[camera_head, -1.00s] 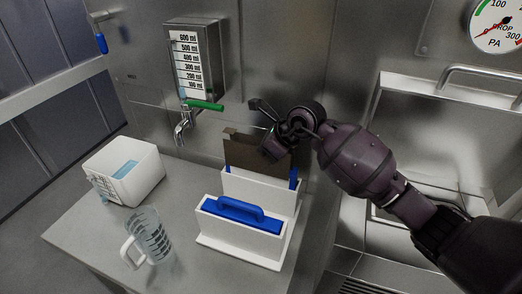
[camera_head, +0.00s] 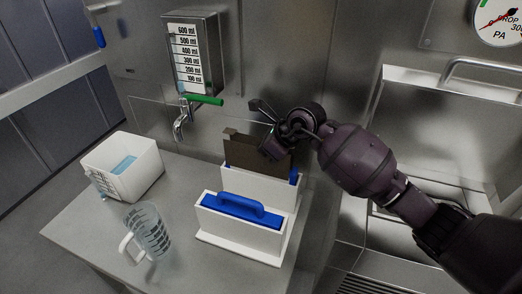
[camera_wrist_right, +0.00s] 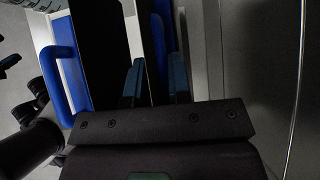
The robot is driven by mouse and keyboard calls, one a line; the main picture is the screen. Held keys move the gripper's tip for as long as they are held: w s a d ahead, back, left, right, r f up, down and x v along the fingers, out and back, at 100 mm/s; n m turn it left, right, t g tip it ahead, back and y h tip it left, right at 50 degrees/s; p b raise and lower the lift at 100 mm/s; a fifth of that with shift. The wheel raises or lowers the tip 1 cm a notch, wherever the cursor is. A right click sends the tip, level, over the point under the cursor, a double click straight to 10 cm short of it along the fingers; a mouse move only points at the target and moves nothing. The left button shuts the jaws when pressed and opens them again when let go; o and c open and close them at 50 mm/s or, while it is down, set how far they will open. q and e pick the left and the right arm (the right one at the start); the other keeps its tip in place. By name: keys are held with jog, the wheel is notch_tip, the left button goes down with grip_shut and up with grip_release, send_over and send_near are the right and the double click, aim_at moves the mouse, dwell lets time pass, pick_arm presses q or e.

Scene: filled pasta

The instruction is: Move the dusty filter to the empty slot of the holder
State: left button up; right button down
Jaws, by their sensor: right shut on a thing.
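The dusty filter is a brown flat panel (camera_head: 252,156) standing upright in the rear slot of the white holder (camera_head: 240,242), its lower part hidden by the holder's wall. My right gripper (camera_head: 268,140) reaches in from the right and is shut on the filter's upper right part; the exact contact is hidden. The holder's front slot holds a blue piece with a looped handle (camera_head: 242,207). In the right wrist view that blue handle (camera_wrist_right: 57,85) is at the left, and my right gripper's dark fingers (camera_wrist_right: 157,82) are near the middle. My left gripper is not in view.
A white bin (camera_head: 135,180) with blue contents and a clear measuring jug (camera_head: 150,235) stand left of the holder. A tap with a green lever (camera_head: 205,100) sticks out from the wall above. A steel basin (camera_head: 440,130) is at the right. The table's front left is clear.

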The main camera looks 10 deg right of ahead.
jog(key=shift+f+b, duration=0.5)
jog(key=shift+f, duration=0.9)
jog(key=shift+s+f, duration=0.15)
jog(key=shift+f, duration=0.25)
dwell(1.0)
jog(key=c, duration=1.1)
grip_release()
jog(key=shift+o, duration=0.7)
jog(key=shift+r, duration=0.1)
jog(key=shift+o, duration=1.1)
jog(key=shift+r, duration=0.1)
jog(key=shift+r, duration=0.1)
